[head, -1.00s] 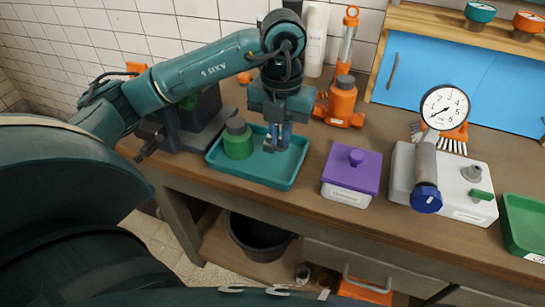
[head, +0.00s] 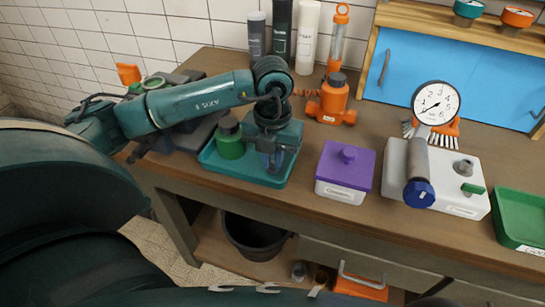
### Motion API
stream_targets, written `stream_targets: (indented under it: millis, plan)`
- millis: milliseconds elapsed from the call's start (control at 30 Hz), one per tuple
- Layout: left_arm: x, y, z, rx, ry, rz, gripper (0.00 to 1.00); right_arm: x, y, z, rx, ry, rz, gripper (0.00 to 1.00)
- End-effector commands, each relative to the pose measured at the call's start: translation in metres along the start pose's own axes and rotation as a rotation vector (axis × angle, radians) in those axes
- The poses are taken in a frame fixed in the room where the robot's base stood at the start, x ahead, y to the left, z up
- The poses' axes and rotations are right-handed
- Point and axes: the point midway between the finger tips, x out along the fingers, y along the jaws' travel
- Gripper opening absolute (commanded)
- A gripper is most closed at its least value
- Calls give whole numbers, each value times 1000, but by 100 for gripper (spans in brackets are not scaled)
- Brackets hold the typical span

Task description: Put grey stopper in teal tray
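The teal tray (head: 211,160) lies on the bench at the left. A green jar with a dark grey cap (head: 229,138) stands upright in its left part. My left gripper (head: 272,163) points down over the tray's right part, its fingertips low near the tray floor, beside the jar. The gripper body and wrist hide what is between the fingers, so I cannot tell whether it holds the grey stopper. A small grey knob-like piece (head: 463,167) sits on the white box at the right; I cannot tell whether it is the stopper. My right gripper is out of view.
An orange bottle (head: 333,99) stands behind the tray. A white box with a purple lid (head: 346,168) stands to its right. Further right are a white box with a gauge (head: 436,103) and a green tray (head: 520,222). Tall tubes (head: 306,38) stand at the back wall.

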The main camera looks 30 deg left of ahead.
Motion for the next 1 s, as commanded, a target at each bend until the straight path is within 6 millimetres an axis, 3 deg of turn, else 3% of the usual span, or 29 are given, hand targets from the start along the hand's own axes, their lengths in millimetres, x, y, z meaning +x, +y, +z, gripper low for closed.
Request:
stream_targets:
  millis: [200, 567, 1000]
  plan:
    - [-1, 0, 0, 0, 0, 0, 31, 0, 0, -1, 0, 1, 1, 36]
    - [-8, 0, 0, 0, -2, -1, 32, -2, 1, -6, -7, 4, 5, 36]
    - [-95, 0, 1, 0, -4, -1, 32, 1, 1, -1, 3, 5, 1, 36]
